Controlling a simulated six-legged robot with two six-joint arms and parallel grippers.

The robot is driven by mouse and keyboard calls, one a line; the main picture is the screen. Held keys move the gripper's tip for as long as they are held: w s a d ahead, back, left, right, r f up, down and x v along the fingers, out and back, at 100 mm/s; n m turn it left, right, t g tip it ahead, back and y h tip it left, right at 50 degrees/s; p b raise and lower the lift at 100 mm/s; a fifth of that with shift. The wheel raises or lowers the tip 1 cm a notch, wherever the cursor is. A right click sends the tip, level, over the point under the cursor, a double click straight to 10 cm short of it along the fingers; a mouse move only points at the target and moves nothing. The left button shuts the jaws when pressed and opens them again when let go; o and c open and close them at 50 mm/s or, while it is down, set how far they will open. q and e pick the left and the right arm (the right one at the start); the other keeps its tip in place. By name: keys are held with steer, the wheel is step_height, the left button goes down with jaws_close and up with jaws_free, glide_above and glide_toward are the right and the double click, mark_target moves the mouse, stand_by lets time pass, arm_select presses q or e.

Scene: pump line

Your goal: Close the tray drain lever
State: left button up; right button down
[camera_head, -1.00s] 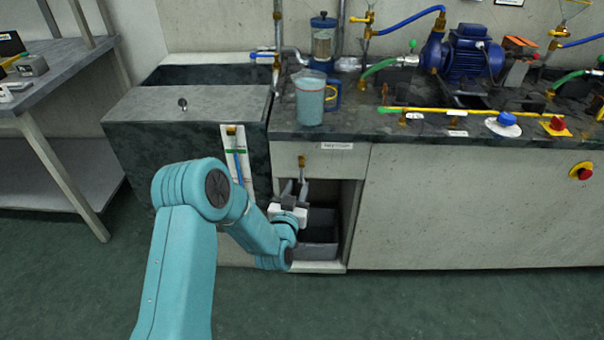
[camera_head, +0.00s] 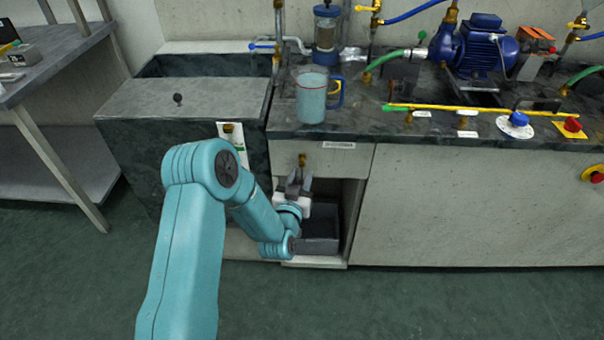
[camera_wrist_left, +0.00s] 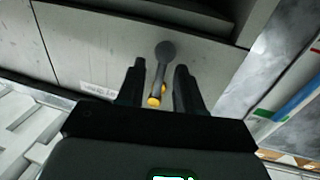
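The tray drain lever (camera_head: 302,160) is a small brass fitting on the cabinet front, below the bench edge, with a pale label to its upper right. In the left wrist view the lever (camera_wrist_left: 165,62) shows a dark grey rounded end, a grey stem and yellow parts at its base. My left gripper (camera_head: 300,174) is just below the brass part in the head view. In the left wrist view the gripper (camera_wrist_left: 160,66) is open, its dark fingers either side of the lever with gaps visible on both sides. My right gripper is not in view.
An open cabinet bay with a dark grey bin (camera_head: 318,238) lies under the lever. A stone sink (camera_head: 120,145) stands to the left. A jug (camera_head: 311,100) stands on the bench (camera_head: 380,135) above. A blue pump (camera_head: 478,45) and yellow pipe (camera_head: 450,108) are to the right.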

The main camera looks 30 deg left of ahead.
arm_select(q)
steer(key=shift+w+a, duration=0.1)
steer(key=shift+r, duration=0.1)
steer(key=shift+c, duration=0.7)
jaws_close()
stand_by(0.7)
